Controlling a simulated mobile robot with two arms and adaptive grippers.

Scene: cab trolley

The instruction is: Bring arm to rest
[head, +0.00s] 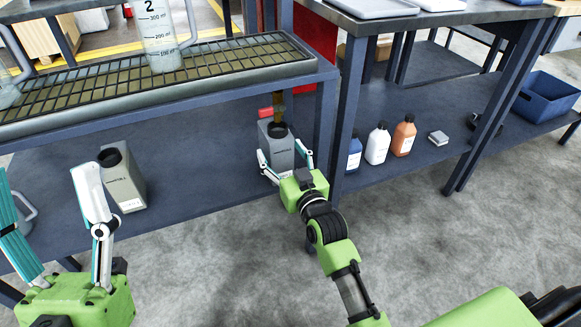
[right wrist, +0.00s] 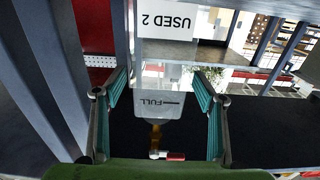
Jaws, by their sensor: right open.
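My right gripper (head: 285,160) is open in the head view, with its fingers on either side of a grey canister (head: 281,150) on the lower shelf. Whether the fingers touch it cannot be told. The canister stands upright, its dark mouth under a brass valve with a red handle (head: 265,113). In the right wrist view the fingers (right wrist: 160,95) are spread, with the red handle (right wrist: 175,156) and a translucent tank marked FULL (right wrist: 165,112) showing between and beyond them.
A second grey canister (head: 124,182) stands near the left gripper. A measuring jug (head: 160,38) stands on the grated tray (head: 225,70) above. Blue (head: 354,155), white (head: 377,145) and orange (head: 403,137) bottles stand right of a table leg. The floor in front is clear.

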